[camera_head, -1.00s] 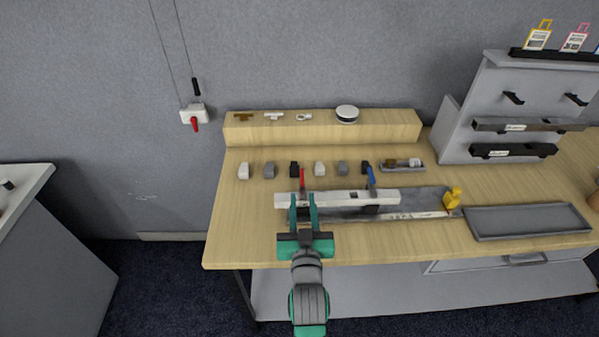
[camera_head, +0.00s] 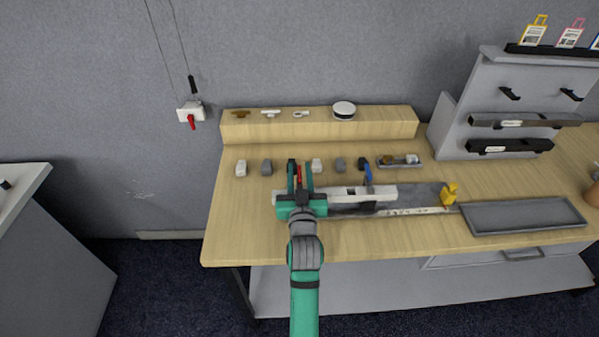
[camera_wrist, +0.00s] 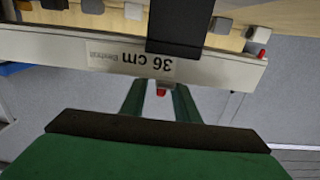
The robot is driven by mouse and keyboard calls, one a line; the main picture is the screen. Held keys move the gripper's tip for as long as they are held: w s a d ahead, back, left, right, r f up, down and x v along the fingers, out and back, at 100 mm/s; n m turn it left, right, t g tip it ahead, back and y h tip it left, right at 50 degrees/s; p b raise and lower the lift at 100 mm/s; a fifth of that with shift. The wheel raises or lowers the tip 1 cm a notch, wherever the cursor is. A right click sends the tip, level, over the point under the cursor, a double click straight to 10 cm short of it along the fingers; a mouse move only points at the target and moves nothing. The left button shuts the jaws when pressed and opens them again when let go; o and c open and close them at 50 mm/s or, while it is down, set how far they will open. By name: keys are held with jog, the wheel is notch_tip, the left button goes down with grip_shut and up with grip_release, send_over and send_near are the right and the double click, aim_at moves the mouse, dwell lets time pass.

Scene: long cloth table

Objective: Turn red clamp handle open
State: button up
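The red clamp handle (camera_head: 299,174) stands up at the left part of a white clamp rail (camera_head: 345,192) on the wooden table. My gripper (camera_head: 299,170) is over it from the front, with one green finger on each side of the handle. In the wrist view the handle's red tip (camera_wrist: 161,92) shows between the two fingers, with small gaps beside it. The fingers are apart, not closed on it. The rail also shows in the wrist view, with an upside-down "36 cm" label (camera_wrist: 147,60). The handle's lower part is hidden.
A blue handle (camera_head: 367,174) stands farther right on the rail. Several small grey, white and black blocks (camera_head: 266,166) line up behind it. A yellow piece (camera_head: 449,194) and a grey tray (camera_head: 524,216) lie to the right. The table's front left is clear.

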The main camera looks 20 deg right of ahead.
grip_shut()
